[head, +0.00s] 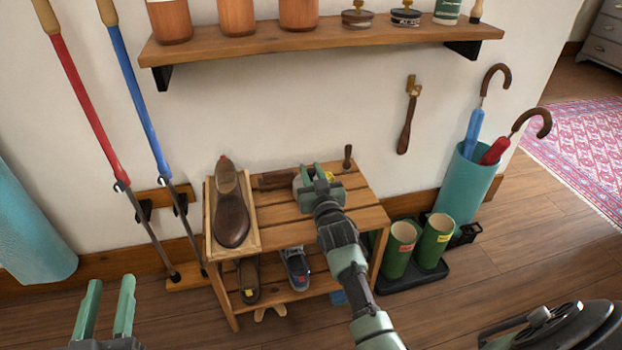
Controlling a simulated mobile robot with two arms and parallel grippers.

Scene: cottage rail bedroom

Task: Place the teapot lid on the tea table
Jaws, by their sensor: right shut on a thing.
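I see no teapot lid and no tea table in the head view. My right gripper (312,172) is over the top of a slatted wooden rack (285,222). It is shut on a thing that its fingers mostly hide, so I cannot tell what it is. A dark brown wooden piece (276,180) shows just left of these fingers, and a small dark knob-ended piece (347,158) stands to their right. My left gripper (105,308) is open and empty at the lower left, away from the rack.
A brown shoe (231,210) lies on the rack's left side; more shoes are below. A wall shelf (320,38) holds jars and tins. Green boots (400,248) and a teal umbrella stand (462,188) are right. Red and blue poles lean left.

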